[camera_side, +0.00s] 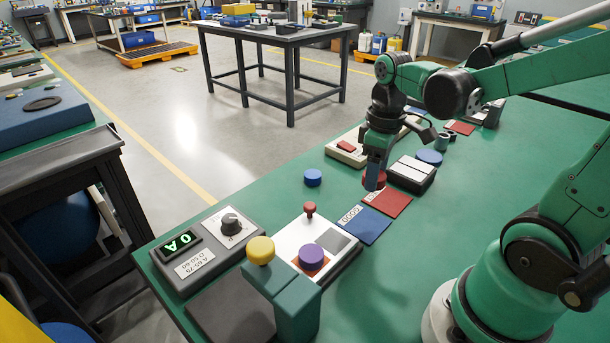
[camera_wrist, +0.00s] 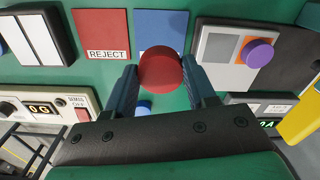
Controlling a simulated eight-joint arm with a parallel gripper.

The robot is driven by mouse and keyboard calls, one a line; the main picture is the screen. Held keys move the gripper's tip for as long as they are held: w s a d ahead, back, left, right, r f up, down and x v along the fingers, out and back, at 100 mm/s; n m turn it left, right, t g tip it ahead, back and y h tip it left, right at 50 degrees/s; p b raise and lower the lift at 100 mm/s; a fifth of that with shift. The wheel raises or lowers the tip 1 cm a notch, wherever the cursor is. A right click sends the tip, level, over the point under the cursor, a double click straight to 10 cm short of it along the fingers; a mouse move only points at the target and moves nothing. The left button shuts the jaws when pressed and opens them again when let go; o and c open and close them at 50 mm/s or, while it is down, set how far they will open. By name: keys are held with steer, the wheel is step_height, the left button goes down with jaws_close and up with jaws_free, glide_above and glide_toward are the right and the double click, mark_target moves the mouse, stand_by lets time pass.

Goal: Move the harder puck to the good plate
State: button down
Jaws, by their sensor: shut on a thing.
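My gripper (camera_side: 376,168) is shut on a red puck (camera_side: 373,181), which shows between the two fingers in the wrist view (camera_wrist: 161,71). In the wrist view the puck covers the lower edge of the blue plate (camera_wrist: 163,28). The blue plate (camera_side: 362,225) has a white label that looks like GOOD. Left of it in the wrist view lies the red plate (camera_wrist: 100,28), labelled REJECT; both plates look empty. A purple puck (camera_side: 311,256) sits on an orange square of a white-topped device. A blue puck (camera_side: 313,177) lies on the green table, partly hidden in the wrist view (camera_wrist: 143,107).
A grey box with a knob (camera_side: 229,224) and a display reading 0A stands at the front left. A yellow-topped green post (camera_side: 261,250) rises nearby. A black device with white pads (camera_side: 412,172) stands beyond the red plate (camera_side: 386,204).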

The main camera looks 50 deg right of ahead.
mark_target(367, 224)
steer(key=shift+f, duration=4.6)
steer(key=shift+f, duration=0.1)
steer(key=shift+c, duration=1.4)
jaws_free()
step_height(367, 224, up, 12)
steer(key=shift+a+t, duration=0.3)
steer(key=shift+a, duration=0.1)
steer(key=w+a+r+m+t, duration=0.1)
steer(key=w+a+m+t, duration=0.1)
steer(key=a+t, duration=0.4)
steer(key=shift+w+a+m+t, duration=0.2)
steer(key=shift+a+m+t, duration=0.1)
steer(key=shift+a, duration=0.6)
